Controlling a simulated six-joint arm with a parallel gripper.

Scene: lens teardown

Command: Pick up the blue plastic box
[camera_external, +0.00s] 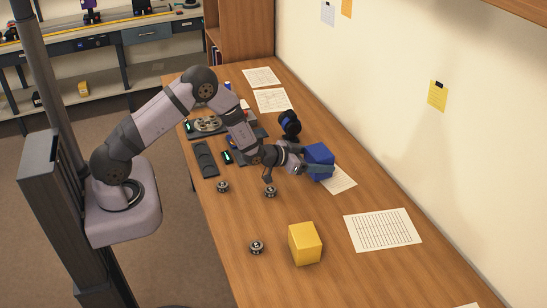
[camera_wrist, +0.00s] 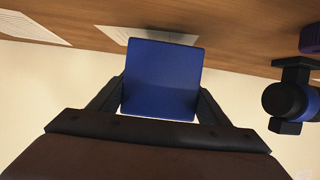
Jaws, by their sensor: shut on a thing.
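The blue plastic box (camera_external: 319,157) is near the wall side of the wooden table in the external view, with a paper sheet partly behind and below it. My gripper (camera_external: 318,168) reaches it from the left and is shut on it. In the wrist view the blue box (camera_wrist: 161,80) fills the space between the two dark fingers of my gripper (camera_wrist: 160,102), one on each side. I cannot tell for sure whether the box touches the table or hangs just above it.
A yellow box (camera_external: 305,244) stands nearer the front, with small round metal parts (camera_external: 256,247) to its left. A dark blue-and-black device (camera_external: 289,124) stands just behind my gripper. Dark trays (camera_external: 205,160) lie at the left edge. A printed sheet (camera_external: 383,229) lies at right.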

